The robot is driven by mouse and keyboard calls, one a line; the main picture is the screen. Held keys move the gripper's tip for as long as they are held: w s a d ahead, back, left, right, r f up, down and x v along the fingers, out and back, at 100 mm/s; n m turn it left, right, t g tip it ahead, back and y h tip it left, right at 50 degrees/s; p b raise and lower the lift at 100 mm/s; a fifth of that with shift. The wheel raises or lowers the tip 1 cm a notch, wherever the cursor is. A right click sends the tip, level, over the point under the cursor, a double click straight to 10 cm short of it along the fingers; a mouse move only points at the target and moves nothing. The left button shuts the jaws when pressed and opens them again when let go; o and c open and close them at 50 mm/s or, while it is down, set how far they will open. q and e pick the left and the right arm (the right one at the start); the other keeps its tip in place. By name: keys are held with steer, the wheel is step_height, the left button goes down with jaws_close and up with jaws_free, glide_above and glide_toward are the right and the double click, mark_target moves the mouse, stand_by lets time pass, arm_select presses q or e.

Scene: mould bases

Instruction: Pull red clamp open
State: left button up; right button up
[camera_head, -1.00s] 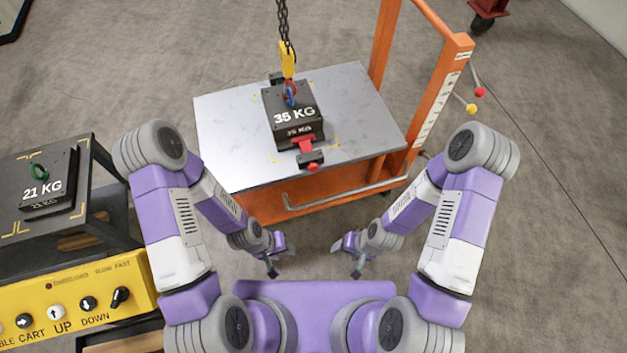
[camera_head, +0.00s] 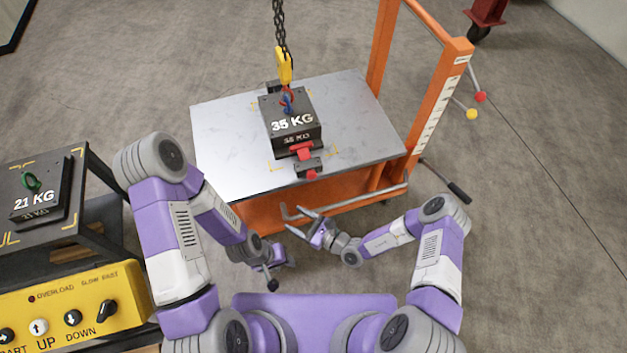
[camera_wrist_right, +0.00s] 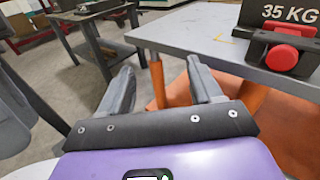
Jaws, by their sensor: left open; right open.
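The red clamp (camera_head: 303,153) sits at the front edge of the black 35 KG mould base (camera_head: 291,124), on the cart's grey top. Its red knob (camera_head: 311,175) points toward me from a dark block. My left gripper (camera_head: 273,277) is open and empty, lower and nearer my body, also apart from the clamp.
A chain with a yellow hook (camera_head: 285,66) hangs to the mould base's ring. The cart's orange upright (camera_head: 437,103) stands right. A grey handle bar (camera_head: 345,205) runs along the cart front. A black stand with a 21 KG block (camera_head: 36,190) and yellow control panel (camera_head: 75,306) are left.

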steer(key=w+d+m+t+h, duration=0.2)
steer(key=w+m+t, duration=0.2)
steer(key=m+t+h, duration=0.4)
steer(key=m+h, duration=0.1)
steer(key=h, duration=0.2)
glide_toward(312, 177)
steer(key=w, duration=0.1)
steer(key=b+x, duration=0.2)
steer(key=x, duration=0.4)
steer(key=shift+w+a+b, duration=0.1)
steer(key=shift+b, duration=0.3)
steer(key=shift+w+a, duration=0.2)
steer(key=shift+w, duration=0.4)
steer(key=shift+r, duration=0.1)
jaws_close()
